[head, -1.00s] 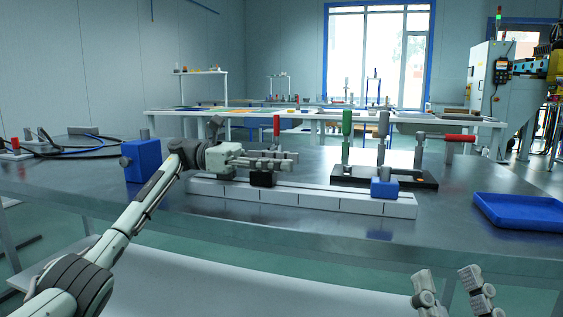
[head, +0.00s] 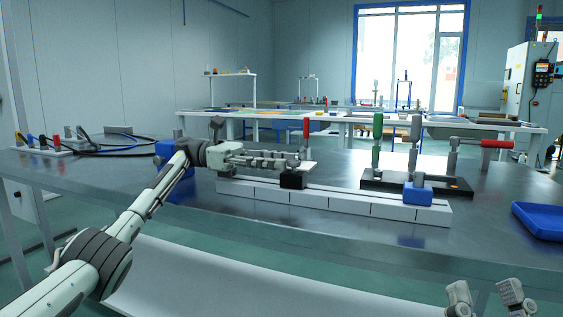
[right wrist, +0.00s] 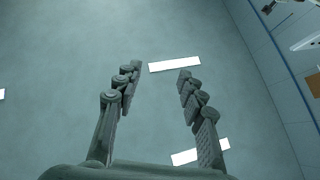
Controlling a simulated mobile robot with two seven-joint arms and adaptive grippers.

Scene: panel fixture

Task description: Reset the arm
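My left gripper (head: 298,160) reaches in from the left over the left part of a long white block rail (head: 330,201). Its fingers point right, close to a black block (head: 293,181) on the rail and a small pale plate (head: 309,167). From this side I cannot tell whether the fingers are apart, or whether they touch the plate. My right gripper (head: 486,293) is low at the front right, below the table edge.
A red-handled clamp (head: 306,129) stands behind the rail. A blue block (head: 418,194) sits on the rail's right part. A black base (head: 385,181) carries green-handled (head: 378,127) and red-handled (head: 497,144) clamps. A blue tray (head: 541,218) lies right. A blue box (head: 163,149) is partly behind my left arm.

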